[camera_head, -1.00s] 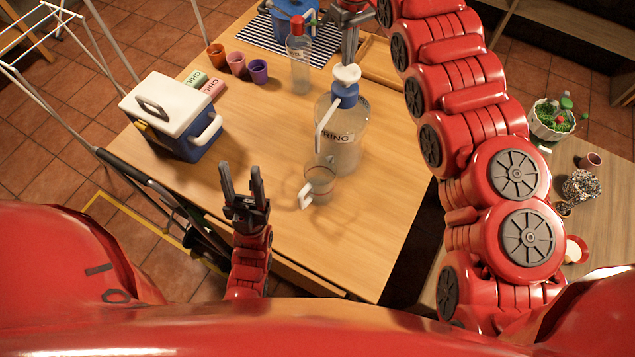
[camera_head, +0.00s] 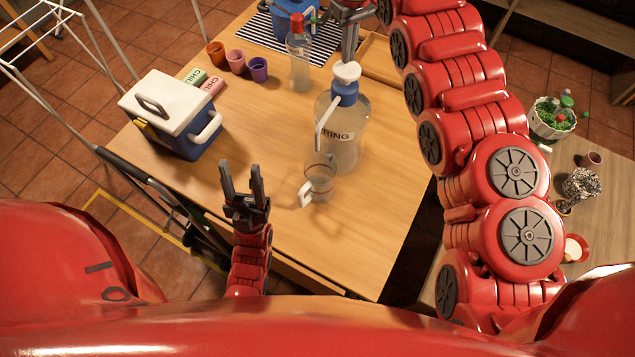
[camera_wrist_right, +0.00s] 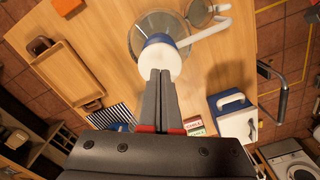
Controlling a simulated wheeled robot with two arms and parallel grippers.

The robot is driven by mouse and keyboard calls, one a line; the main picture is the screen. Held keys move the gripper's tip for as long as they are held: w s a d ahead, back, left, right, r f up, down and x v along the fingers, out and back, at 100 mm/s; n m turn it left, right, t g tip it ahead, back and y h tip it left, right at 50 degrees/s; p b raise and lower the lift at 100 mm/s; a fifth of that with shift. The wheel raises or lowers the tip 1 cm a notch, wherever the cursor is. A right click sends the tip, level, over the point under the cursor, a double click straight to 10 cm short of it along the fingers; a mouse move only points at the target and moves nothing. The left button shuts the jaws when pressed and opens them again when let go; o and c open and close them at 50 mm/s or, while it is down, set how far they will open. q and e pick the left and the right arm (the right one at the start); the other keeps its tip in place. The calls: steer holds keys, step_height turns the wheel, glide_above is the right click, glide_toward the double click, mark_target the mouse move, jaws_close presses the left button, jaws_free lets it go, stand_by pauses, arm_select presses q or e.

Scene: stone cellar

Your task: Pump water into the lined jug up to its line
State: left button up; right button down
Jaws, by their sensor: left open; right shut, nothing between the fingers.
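The clear jug (camera_head: 319,183) with a white handle and a thin line around it stands on the table under the pump's spout. It also shows in the right wrist view (camera_wrist_right: 199,14). Its water level is too small to read surely. The large clear pump bottle (camera_head: 345,150) has a blue collar and a white pump head (camera_head: 346,72), with its spout over the jug. My right gripper (camera_head: 349,58) is shut and empty, its fingertips at the top of the pump head, as the right wrist view (camera_wrist_right: 158,76) shows. My left gripper (camera_head: 241,172) is open and empty, left of the jug.
A blue-white cooler (camera_head: 177,115) stands at the left of the table. Behind are several small cups (camera_head: 237,61), a red-capped bottle (camera_head: 299,58), a striped mat (camera_head: 262,32) and a wooden tray (camera_head: 378,64). The table's front middle is clear. A side table (camera_head: 590,225) stands right.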

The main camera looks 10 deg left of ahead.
mark_target(347, 67)
steer(key=shift+f, duration=0.15)
steer(key=shift+f+b, duration=1.85)
steer(key=shift+f, duration=0.2)
steer(key=shift+r+p, duration=1.6)
steer(key=shift+r, duration=0.65)
steer(key=shift+f, duration=0.15)
steer(key=shift+f+b, duration=2.05)
steer(key=shift+f, duration=0.05)
steer(key=shift+r+p, duration=1.75)
steer(key=shift+r, duration=0.5)
